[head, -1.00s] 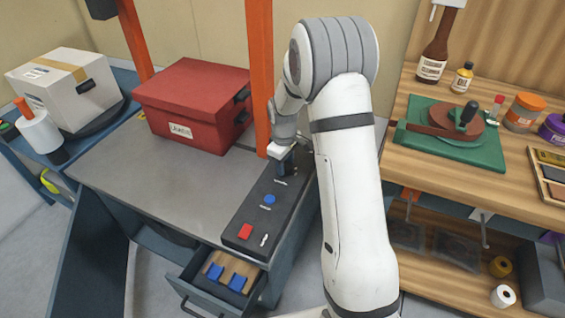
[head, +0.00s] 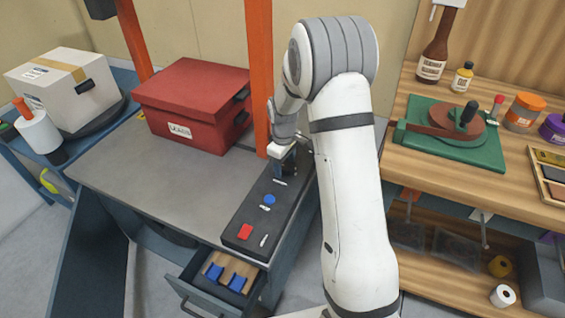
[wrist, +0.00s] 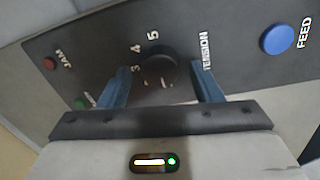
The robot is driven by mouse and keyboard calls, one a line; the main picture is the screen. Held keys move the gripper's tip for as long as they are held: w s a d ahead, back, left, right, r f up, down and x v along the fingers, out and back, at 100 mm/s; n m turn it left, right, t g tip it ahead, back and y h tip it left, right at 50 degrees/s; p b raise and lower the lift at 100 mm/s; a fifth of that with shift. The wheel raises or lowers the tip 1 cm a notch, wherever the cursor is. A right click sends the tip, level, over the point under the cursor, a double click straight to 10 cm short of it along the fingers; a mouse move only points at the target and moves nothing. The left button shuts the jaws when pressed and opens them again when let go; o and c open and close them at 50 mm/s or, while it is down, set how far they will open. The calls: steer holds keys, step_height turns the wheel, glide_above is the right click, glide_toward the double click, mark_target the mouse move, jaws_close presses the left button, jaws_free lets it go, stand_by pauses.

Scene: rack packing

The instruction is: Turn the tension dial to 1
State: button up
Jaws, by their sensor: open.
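The tension dial (wrist: 158,70) is a round black knob on the dark control panel, beside the word TENSION. The numerals 3, 4 and 5 show around it in the wrist view. Small pale marks lie at its lower edge, too blurred to tell which setting it points at. My gripper (wrist: 162,76) is open, with one blue finger on each side of the dial. I cannot tell whether either finger touches it. In the head view my gripper (head: 287,158) is over the far end of the panel (head: 255,215), and the dial is hidden there.
A blue FEED button (wrist: 278,40), a red JAM light (wrist: 49,63) and a green light (wrist: 80,103) are near the dial. An orange post (head: 259,70) and a red box (head: 190,105) stand close by.

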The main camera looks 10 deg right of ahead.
mark_target(284, 166)
step_height(284, 166, up, 8)
steer(key=shift+s+a+f+p, duration=0.15)
steer(key=shift+p, duration=0.35)
